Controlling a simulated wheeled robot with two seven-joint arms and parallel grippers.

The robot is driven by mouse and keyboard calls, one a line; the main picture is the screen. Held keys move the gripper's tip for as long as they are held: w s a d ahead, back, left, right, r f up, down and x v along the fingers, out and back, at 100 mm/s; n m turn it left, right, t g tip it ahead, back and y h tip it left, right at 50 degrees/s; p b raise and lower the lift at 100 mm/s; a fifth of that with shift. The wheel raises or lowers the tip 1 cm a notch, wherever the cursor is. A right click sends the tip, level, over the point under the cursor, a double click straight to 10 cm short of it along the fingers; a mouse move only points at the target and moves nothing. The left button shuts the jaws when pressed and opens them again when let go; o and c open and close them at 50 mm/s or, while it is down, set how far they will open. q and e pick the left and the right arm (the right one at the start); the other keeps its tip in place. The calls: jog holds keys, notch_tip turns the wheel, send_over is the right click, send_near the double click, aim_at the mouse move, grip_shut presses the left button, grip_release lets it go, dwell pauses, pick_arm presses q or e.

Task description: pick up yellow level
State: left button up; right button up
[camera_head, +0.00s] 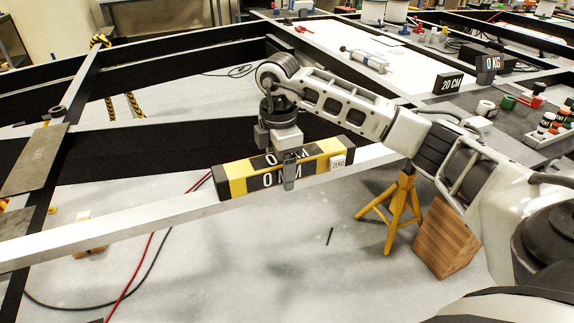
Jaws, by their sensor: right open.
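The yellow level (238,178) is a yellow and black bar marked "0 NM" and "ZERO". It lies along the silver chassis rail (180,208) in the middle of the view, slanting up to the right. My right gripper (288,172) reaches down over the middle of the level from above. One finger shows in front of the level's near face; the other finger is hidden behind it. The jaws are open around the level, and I cannot tell whether a finger touches it. My left gripper is not in view.
A yellow jack stand (402,205) and a wooden block (444,240) stand below the rail at right. Black chassis beams (130,146) run behind. A grey bench with several small items (545,125) is at far right. Red and black cables (140,270) lie on the floor.

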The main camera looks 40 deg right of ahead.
jog(key=c, duration=1.3)
jog(key=shift+r, duration=0.1)
jog(key=shift+c, duration=0.4)
jog(key=shift+r, duration=0.1)
